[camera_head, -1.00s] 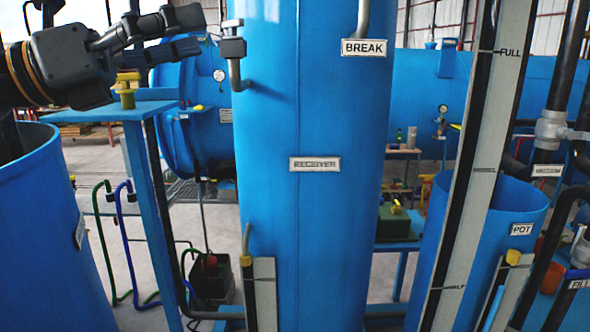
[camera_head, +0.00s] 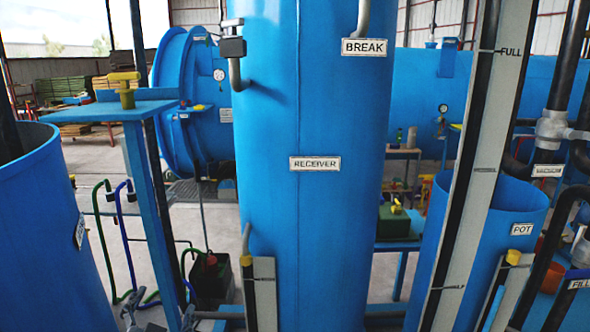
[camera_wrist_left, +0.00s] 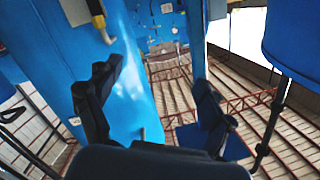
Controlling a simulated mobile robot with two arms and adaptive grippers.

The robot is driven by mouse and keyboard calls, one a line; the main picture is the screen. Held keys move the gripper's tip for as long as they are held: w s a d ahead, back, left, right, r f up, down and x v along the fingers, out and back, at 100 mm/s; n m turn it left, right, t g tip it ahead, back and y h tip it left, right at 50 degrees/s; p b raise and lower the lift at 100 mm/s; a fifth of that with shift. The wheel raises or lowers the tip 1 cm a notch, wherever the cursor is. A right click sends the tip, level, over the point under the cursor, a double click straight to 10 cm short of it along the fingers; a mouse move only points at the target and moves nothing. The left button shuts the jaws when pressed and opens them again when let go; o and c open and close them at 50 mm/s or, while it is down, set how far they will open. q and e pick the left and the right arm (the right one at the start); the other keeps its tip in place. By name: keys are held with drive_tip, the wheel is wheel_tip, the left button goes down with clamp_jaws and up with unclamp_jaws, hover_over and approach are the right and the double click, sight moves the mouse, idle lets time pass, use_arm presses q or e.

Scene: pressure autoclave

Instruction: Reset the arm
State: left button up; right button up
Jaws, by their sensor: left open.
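My left gripper (camera_head: 160,317) shows only by its two dark fingertips at the bottom edge of the head view, low and left of the blue receiver tank. In the left wrist view the left gripper (camera_wrist_left: 155,80) has its black fingers spread wide, with nothing between them. That view looks up past blue tank walls to the roof. The rest of the left arm is out of the head view. My right gripper is in neither view.
The tall receiver tank (camera_head: 315,220) fills the middle. A blue stand with a yellow valve handle (camera_head: 125,90) and an open blue vessel (camera_head: 50,240) stand left. The blue pot (camera_head: 520,205), a gauge board (camera_head: 470,170) and dark pipes crowd the right.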

use_arm(q)
drive_tip(key=s+f+n+g, duration=0.1)
drive_tip(key=s+f+g, duration=0.2)
drive_tip(key=s+f, duration=0.4)
drive_tip(key=s+f+n+g, duration=0.1)
drive_tip(key=s+f+g, duration=0.35)
drive_tip(key=f, duration=0.45)
drive_tip(key=s+d+f+g+h, duration=0.1)
drive_tip(key=s+d+f+g, duration=0.2)
drive_tip(key=s, duration=0.5)
drive_tip(key=s+d+f+g+h, duration=0.1)
drive_tip(key=s+f+g, duration=0.2)
drive_tip(key=s+f, duration=0.35)
wheel_tip(320, 180, down, 24)
drive_tip(key=s, duration=0.2)
drive_tip(key=s+a+f+g, duration=0.2)
drive_tip(key=s+a+f, duration=0.1)
drive_tip(key=s+f, duration=1.4)
